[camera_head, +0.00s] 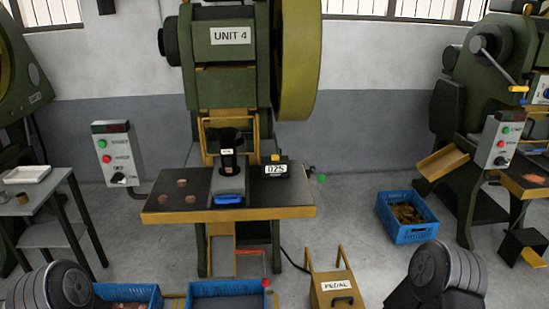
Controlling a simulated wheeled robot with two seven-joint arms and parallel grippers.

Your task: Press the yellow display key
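A small dark counter box with a white display (276,169) stands on the right part of the press table, beside the die. The display seems to read 025. A small yellow key (276,158) shows at the box's top edge, with nothing over it. Dark, rounded parts of my two arms show at the bottom left and bottom right, well apart from the box. No fingers of either gripper can be seen.
The green press marked UNIT 4 (230,36) stands behind the table (163,216), with copper discs on its left. A control box (117,152) is at left. Blue crates (410,234) and a yellow PEDAL box (334,289) stand on the floor.

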